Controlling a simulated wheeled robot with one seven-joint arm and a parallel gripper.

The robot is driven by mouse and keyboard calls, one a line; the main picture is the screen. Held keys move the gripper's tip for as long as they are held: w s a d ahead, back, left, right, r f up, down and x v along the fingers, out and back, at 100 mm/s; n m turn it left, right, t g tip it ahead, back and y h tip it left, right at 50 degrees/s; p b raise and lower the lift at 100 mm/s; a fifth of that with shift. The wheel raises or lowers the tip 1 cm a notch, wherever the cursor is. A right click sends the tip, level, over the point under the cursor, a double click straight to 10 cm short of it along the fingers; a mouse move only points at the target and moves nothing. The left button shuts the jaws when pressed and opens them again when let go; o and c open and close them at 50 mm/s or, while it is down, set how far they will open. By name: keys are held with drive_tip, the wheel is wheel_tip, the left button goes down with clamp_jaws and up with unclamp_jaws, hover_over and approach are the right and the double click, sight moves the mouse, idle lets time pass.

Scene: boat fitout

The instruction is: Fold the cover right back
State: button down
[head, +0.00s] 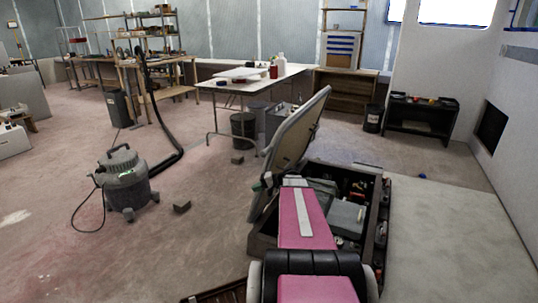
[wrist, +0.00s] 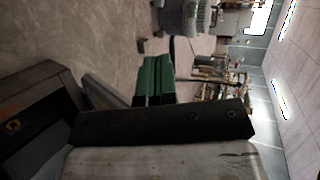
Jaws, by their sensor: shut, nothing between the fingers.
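The cover (head: 303,125) stands raised on the left side of an open storage box (head: 378,215). It is steeply tilted, with its top toward the upper right of the picture. In the wrist view the cover's pale worn panel (wrist: 165,160) and dark edge strip (wrist: 165,125) fill the bottom. My gripper (head: 262,183) is beside the cover's lower part, partly hidden by my arm. Its green fingers (wrist: 153,80) are shut and empty, close to the dark edge; I cannot tell if they touch it.
The box holds a grey case (head: 346,217) and other gear. A vacuum cleaner (head: 126,182) with a hose stands on the floor at left, near a small block (head: 182,206). A work table (head: 250,79) is behind the cover. Floor left of the cover is mostly clear.

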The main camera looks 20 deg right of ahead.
drive_tip(key=w+d+r+m+t+y, duration=0.15)
drive_tip(key=d+r+t, duration=0.25)
drive_tip(key=d, duration=0.6)
drive_tip(key=w+d+r+m+t, duration=0.1)
drive_tip(key=d+r+m+t, duration=0.2)
drive_tip(key=d, duration=0.7)
drive_tip(key=shift+n+t, duration=0.45)
drive_tip(key=shift+t, duration=0.45)
drive_tip(key=x, duration=1.3)
drive_tip(key=shift+a, duration=0.4)
